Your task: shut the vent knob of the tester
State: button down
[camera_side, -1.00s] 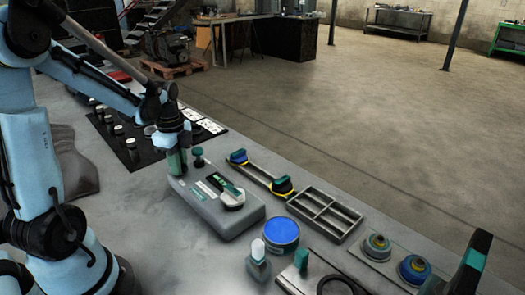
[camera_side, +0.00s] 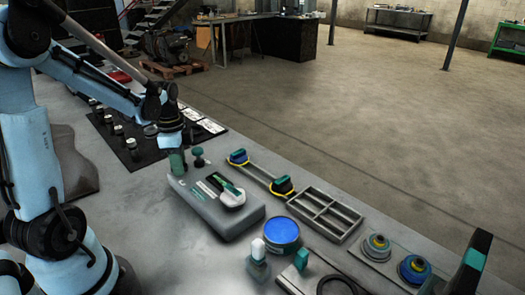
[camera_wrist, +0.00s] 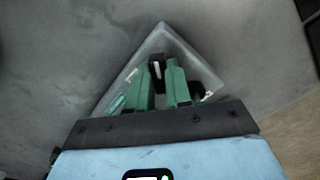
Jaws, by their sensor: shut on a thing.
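The tester (camera_side: 222,212) is a grey box with rounded edges on the bench, with a round white dial and a green part on its top. My gripper (camera_side: 176,162) points down at the tester's far-left end. In the wrist view, my gripper (camera_wrist: 160,80) has its two green fingers close together, shut on the vent knob (camera_wrist: 157,70), a small dark knob with a white mark. The fingers hide most of the knob.
A blue round tin (camera_side: 282,231) and a white-capped bottle (camera_side: 258,250) stand in front of the tester. A grey divided tray (camera_side: 325,214) lies to the right.

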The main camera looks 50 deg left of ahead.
jog(key=n, duration=0.3)
jog(key=shift+n, duration=0.8)
jog(key=n, duration=0.2)
jog(key=shift+n, duration=0.4)
jog(key=c, duration=1)
grip_release()
jog(key=shift+c, duration=0.2)
jog(key=shift+r, duration=0.1)
jog(key=shift+r, duration=2.65)
